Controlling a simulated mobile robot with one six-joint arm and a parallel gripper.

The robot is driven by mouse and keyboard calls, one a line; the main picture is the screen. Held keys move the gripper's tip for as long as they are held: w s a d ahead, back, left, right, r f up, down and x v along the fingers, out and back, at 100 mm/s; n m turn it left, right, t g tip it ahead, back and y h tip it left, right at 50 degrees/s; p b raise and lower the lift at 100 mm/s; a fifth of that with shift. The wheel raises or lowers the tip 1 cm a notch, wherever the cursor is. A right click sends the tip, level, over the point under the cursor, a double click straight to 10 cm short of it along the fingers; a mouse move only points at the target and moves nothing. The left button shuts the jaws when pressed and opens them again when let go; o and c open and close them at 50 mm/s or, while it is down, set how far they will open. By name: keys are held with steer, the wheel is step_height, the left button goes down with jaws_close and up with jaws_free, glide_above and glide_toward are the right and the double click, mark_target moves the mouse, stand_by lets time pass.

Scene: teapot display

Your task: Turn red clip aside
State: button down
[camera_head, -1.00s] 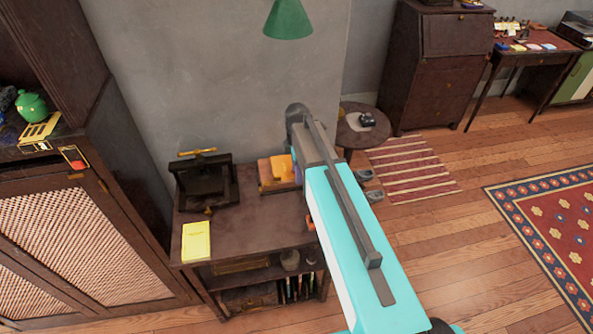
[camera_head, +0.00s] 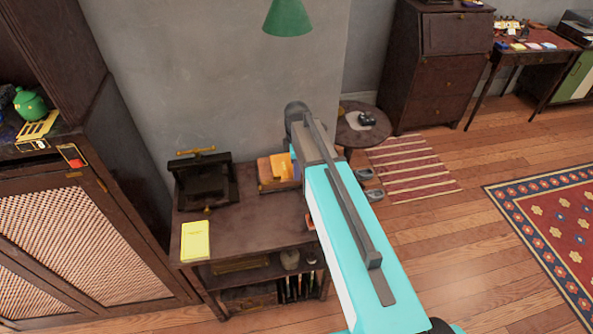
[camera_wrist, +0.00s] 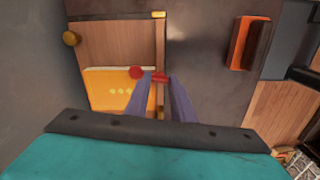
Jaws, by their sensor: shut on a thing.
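The card lies in a shallow wooden case (camera_wrist: 112,45). In the head view my arm hides the gripper and the clip. A wooden box with orange and yellow parts (camera_head: 275,170) stands just left of the arm's far end.
A dark press (camera_head: 205,185) and a yellow booklet (camera_head: 195,242) stand on the same small table (camera_head: 245,225). In the wrist view, an orange and dark block (camera_wrist: 248,43) lies to the right. A green teapot (camera_head: 30,104) stands on the left cabinet. A wall is behind the table.

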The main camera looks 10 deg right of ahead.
steer(key=m+b, duration=0.1)
steer(key=m, duration=0.3)
steer(key=m+b, duration=0.1)
steer(key=m, duration=0.3)
steer(key=shift+m, duration=0.3)
steer(key=m+b, duration=0.1)
steer(key=m, duration=0.2)
steer(key=shift+m, duration=2.3)
steer(key=c, duration=1.5)
jaws_free()
steer(key=shift+r, duration=0.1)
